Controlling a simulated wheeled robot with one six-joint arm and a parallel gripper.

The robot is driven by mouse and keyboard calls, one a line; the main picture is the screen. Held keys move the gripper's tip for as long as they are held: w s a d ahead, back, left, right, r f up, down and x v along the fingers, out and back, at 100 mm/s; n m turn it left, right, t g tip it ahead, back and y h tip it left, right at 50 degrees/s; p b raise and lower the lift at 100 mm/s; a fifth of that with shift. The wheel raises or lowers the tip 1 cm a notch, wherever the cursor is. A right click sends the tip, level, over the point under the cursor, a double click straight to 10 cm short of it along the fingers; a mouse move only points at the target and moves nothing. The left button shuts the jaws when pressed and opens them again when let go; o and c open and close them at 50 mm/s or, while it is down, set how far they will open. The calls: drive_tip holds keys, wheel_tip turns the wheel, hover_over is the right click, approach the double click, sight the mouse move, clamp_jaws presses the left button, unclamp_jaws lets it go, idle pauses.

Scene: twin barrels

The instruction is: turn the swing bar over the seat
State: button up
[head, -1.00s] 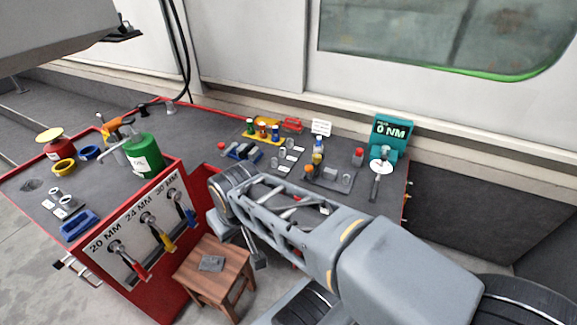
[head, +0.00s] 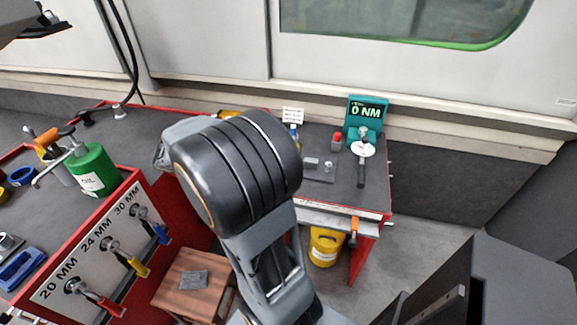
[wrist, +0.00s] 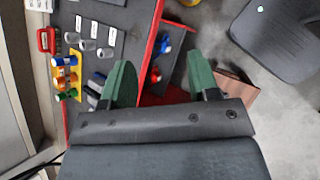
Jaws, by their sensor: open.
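I cannot surely pick out the swing bar or its seat. A low grey fixture plate (head: 318,172) with small blocks lies on the bench in the head view, partly hidden by my arm. In the wrist view a blue and grey fixture (wrist: 97,84) lies on the bench, partly covered by the left finger. My gripper (wrist: 160,62) is open and empty, its two green fingers wide apart above the bench's red edge. In the head view my arm hides most of the bench middle, and I cannot make out the fingers there.
A teal torque display (head: 367,112) reads 0 NM at the bench's right end. A yellow rack (wrist: 65,75) with coloured pieces stands beside several grey sockets (wrist: 88,45). A wooden stool (head: 185,280) stands before the bench. A green oil can (head: 92,170) is at left.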

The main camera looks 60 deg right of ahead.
drive_tip(key=s+d+f+n+g+h, duration=0.1)
drive_tip(key=d+f, duration=0.2)
drive_tip(key=d, duration=0.4)
drive_tip(key=s+d+f+n+g+h+b, duration=0.1)
drive_tip(key=d+f+n, duration=0.1)
drive_tip(key=d, duration=0.6)
drive_tip(key=s+d+f+n+h+b, duration=0.1)
drive_tip(key=d+f, duration=0.3)
drive_tip(key=d, duration=0.4)
drive_tip(key=shift+s+f+n+g+h, duration=0.3)
drive_tip(key=shift+s+n+g+h, duration=0.1)
drive_tip(key=shift+s+n+h, duration=0.15)
drive_tip(key=shift+c, duration=0.4)
clamp_jaws()
